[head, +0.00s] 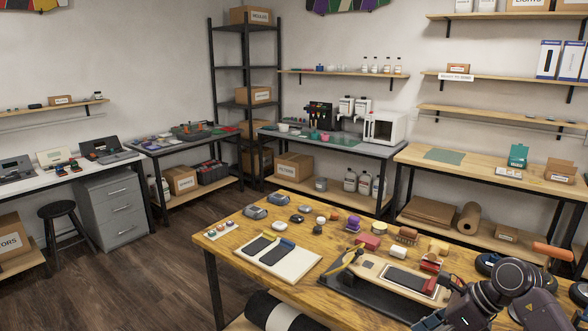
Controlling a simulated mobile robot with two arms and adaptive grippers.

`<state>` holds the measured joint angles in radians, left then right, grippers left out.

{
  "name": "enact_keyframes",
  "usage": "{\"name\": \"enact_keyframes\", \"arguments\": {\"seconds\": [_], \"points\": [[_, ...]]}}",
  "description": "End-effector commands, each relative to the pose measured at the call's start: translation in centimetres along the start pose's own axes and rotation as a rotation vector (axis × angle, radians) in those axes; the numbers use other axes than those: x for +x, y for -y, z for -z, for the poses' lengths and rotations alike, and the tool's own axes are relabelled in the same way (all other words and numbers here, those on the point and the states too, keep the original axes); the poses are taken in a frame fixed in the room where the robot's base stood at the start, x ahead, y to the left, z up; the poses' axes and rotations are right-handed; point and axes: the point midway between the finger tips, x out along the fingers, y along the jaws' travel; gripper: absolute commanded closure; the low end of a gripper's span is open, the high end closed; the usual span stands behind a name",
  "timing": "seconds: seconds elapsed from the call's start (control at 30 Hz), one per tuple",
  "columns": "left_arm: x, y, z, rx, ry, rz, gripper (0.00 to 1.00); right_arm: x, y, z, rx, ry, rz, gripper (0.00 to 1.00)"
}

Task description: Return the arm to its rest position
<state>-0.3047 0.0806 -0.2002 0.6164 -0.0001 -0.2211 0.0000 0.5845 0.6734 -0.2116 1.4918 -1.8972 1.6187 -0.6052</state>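A dark jointed arm of mine shows at the lower right of the head view, over the near right corner of the wooden table (215,246). Its end, where my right gripper (440,315) seems to be, points down and left and is partly cut off by the bottom edge. I cannot make out its fingers or whether it holds anything. It is close to the right end of a skateboard-like wooden board (362,268) on a black mat (345,289), with a dark flat panel (405,279) on the board. My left gripper is not in view.
A cream tray with dark pads (290,268), several small parts and a red block (369,242) lie on the table. An orange-handled item (552,251) and dark wheels lie near the arm. Workbenches, a shelf rack (245,66) and a stool (62,211) stand behind, with open floor at left.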

Motion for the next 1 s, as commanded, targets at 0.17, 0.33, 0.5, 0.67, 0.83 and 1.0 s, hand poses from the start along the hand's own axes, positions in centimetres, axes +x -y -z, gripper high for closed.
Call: {"name": "enact_keyframes", "arguments": {"seconds": [0.17,0.33,0.5,0.67,0.83,1.0], "points": [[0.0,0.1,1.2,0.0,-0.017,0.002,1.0,4.4,-2.3,-1.6,0.155,0.163,-0.134,0.4],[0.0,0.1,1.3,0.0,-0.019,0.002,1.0,8.5,-3.9,-3.3,0.411,0.367,-0.279,0.4],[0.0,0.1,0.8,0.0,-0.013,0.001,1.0,14.0,-3.2,-2.6,0.937,0.635,-0.436,0.4],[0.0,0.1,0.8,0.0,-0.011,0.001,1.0,20.5,0.0,5.1,1.609,0.844,-0.466,0.4],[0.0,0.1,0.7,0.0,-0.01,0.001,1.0,26.5,0.3,16.3,2.151,0.934,-0.366,0.4],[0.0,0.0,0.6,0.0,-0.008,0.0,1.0,31.4,-3.0,27.9,2.586,0.955,-0.194,0.4]]}}
